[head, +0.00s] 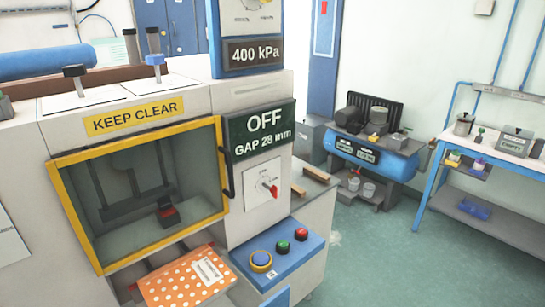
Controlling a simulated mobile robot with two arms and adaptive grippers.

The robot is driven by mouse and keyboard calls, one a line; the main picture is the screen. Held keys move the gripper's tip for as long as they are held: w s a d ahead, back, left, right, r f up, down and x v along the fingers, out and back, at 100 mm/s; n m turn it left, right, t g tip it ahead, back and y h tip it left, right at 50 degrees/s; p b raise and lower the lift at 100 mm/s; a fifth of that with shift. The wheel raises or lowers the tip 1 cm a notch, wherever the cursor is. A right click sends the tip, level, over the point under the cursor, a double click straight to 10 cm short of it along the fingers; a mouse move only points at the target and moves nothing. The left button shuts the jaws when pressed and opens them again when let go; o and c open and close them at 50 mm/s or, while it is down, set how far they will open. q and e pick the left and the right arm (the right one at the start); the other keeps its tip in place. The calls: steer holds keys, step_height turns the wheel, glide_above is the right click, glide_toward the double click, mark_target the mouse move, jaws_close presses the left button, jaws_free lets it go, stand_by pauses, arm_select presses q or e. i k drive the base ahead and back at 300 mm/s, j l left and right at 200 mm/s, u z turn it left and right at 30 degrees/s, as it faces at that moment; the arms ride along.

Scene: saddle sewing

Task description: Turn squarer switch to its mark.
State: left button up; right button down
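The machine, with a yellow-framed window (222,190), fills the left and middle of the head view. A white switch plate (254,208) sits on its front, below a dark display (262,125) reading OFF and GAP 28 mm. On the plate is a small rotary switch (268,187) with a red part at its lower right. Marks are printed around the switch, too small to read. I cannot tell whether the switch lies on a mark. Neither of my grippers shows in this view.
Below the switch, a blue panel (285,262) carries blue, green and red buttons. An orange dotted piece (165,285) with a white label lies at the machine's front. A blue compressor (370,158) and a side table (500,153) stand right. Open floor (400,260) lies right of the machine.

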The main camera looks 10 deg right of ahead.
mark_target(274, 190)
steer(key=l+u, duration=0.1)
steer(key=u, duration=0.25)
steer(key=i+l+u, duration=0.1)
steer(key=u, duration=0.2)
steer(key=l+u, duration=0.2)
steer(key=u, duration=0.15)
steer(key=l+u, duration=0.2)
steer(key=l, duration=0.35)
steer(key=l+u, duration=0.15)
steer(key=l, duration=0.4)
steer(key=k+l+u, duration=0.2)
steer(key=l, duration=0.35)
steer(key=l+u, duration=0.15)
steer(key=l, duration=0.4)
